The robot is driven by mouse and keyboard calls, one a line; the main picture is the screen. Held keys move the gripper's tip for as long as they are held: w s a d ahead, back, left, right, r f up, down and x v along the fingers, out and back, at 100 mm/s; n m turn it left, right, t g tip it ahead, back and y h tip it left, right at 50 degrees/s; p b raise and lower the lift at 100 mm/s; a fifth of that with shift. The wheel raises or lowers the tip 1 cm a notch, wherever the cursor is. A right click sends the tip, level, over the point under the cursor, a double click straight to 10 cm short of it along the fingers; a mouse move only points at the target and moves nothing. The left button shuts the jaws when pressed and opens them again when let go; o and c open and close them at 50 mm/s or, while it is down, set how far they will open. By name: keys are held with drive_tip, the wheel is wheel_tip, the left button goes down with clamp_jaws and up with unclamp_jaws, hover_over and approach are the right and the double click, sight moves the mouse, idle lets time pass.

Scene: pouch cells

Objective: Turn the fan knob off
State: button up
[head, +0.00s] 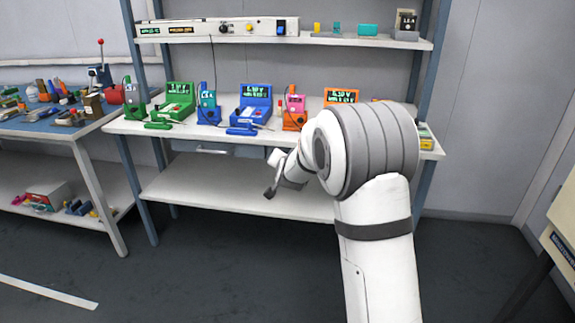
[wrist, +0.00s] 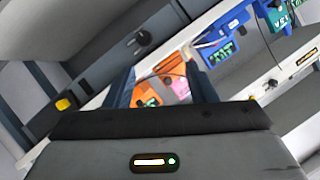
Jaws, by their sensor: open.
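A white control strip (head: 204,33) lies along the front of the top shelf. It carries a black knob (head: 223,28), a small yellow button (head: 250,27) and a blue switch (head: 281,27). A dark knob (wrist: 272,83) also shows on a pale strip at the lower right of the wrist view; I cannot read which one is the fan knob. My gripper (head: 272,175) is in front of and just below the bench shelf, well under the strip. In the wrist view its two fingers (wrist: 162,82) are apart with nothing between them.
Several coloured testers, including a blue one (head: 254,104) and an orange one (head: 341,97), stand on the bench shelf (head: 127,126) behind my gripper. A tool table (head: 75,134) is at left. The floor in front is clear.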

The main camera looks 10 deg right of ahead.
drive_tip(key=w+d+f+m+t+h+b, duration=0.1)
drive_tip(key=w+f, duration=0.3)
drive_tip(key=w, duration=0.4)
drive_tip(key=w+d+f+m+t+h+b, duration=0.2)
drive_tip(key=w+d+f+m+h, duration=0.1)
drive_tip(key=w, duration=0.5)
drive_tip(key=shift+w+f+m+t+h, duration=0.25)
drive_tip(key=shift+f+m+h, duration=0.2)
drive_tip(key=shift+f, duration=0.5)
drive_tip(key=shift+d, duration=0.1)
drive_tip(key=c, duration=1)
